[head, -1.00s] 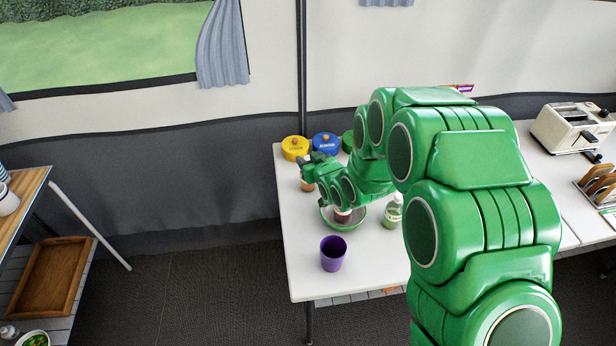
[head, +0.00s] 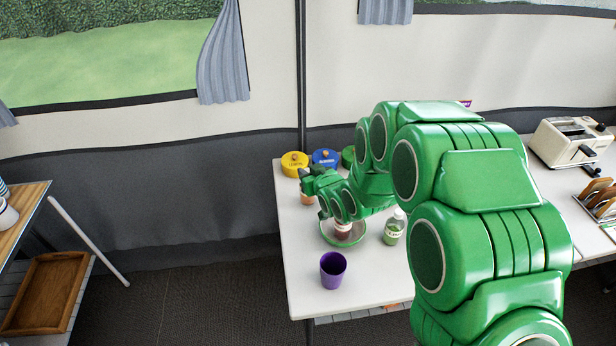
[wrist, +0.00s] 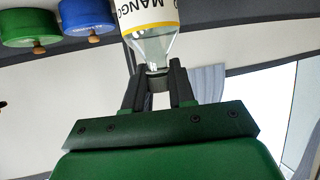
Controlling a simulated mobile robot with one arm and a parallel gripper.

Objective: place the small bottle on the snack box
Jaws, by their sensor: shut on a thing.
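The small bottle is a clear bottle with a white, yellow-edged MANGO label (wrist: 150,18). My gripper (wrist: 160,80) is shut on its neck in the wrist view. In the head view my gripper (head: 309,178) is at the left end of the white table, near the tins, and an orange-brown part of the bottle (head: 307,199) shows below it. I cannot tell whether its base touches the table. A small purple and yellow edge behind my arm (head: 465,103) may be the snack box; the rest of it is hidden.
Yellow (head: 294,164) and blue (head: 326,158) tins stand behind my gripper. A green bowl (head: 329,238) with a white and brown item, a labelled bottle (head: 394,228) and a purple cup (head: 333,271) stand in front. A toaster (head: 568,143) stands at right. My arm hides the table's middle.

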